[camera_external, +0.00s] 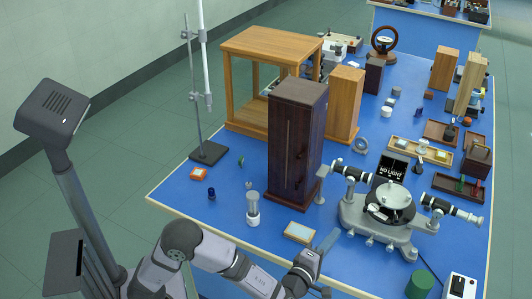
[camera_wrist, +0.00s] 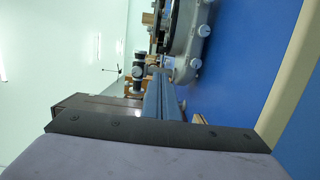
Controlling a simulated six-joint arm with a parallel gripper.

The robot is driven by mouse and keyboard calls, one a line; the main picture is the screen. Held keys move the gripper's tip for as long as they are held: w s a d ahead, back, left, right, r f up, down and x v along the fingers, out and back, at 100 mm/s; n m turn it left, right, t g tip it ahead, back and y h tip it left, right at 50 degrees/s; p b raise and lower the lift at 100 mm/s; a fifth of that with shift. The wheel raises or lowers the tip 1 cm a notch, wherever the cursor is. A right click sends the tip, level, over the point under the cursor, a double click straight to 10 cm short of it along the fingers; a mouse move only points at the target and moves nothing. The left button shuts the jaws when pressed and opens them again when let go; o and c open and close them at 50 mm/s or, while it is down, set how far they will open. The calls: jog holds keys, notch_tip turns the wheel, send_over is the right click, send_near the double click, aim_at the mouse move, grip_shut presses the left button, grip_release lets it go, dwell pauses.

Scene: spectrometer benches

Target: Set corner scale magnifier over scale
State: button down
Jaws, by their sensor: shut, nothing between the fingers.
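The spectrometer (camera_external: 372,218) stands on the blue bench, with its round table, two tubes and a grey cast base. Its base also shows at the top of the wrist view (camera_wrist: 190,40), turned sideways. The scale is too small to make out, and I cannot tell for sure which part is the magnifier. My gripper (camera_external: 330,240) is shut and empty, above the bench's front side, in front of and left of the spectrometer. Its blue-grey fingers (camera_wrist: 160,90) point toward the instruments in the wrist view.
A tall dark wooden cabinet (camera_external: 295,140) stands behind my gripper. A small framed tray (camera_external: 299,232) and a glass jar (camera_external: 253,210) are to its left. A green cylinder (camera_external: 420,284) and a white switch box (camera_external: 461,287) are to its right. Wooden trays (camera_external: 459,186) lie behind the spectrometer.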

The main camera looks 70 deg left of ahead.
aim_at(372, 207)
jog(key=shift+m+t+h, duration=0.3)
jog(key=shift+m+h, duration=0.1)
jog(key=shift+h, duration=0.1)
jog(key=a+p, duration=0.4)
jog(key=p, duration=0.1)
jog(key=shift+s+a+f, duration=0.1)
jog(key=shift+s+a, duration=0.25)
jog(key=shift+s, duration=0.05)
jog(key=w+a+p, duration=0.1)
jog(key=w, duration=0.2)
jog(key=w+a+p, duration=0.1)
jog(key=w, duration=0.3)
jog(key=w+a+p, duration=0.1)
jog(key=w, duration=0.2)
jog(key=shift+w+a, duration=0.15)
jog(key=shift+w, duration=0.1)
jog(key=shift+w+d, duration=0.35)
jog(key=shift+w, duration=0.05)
jog(key=shift+d, duration=0.15)
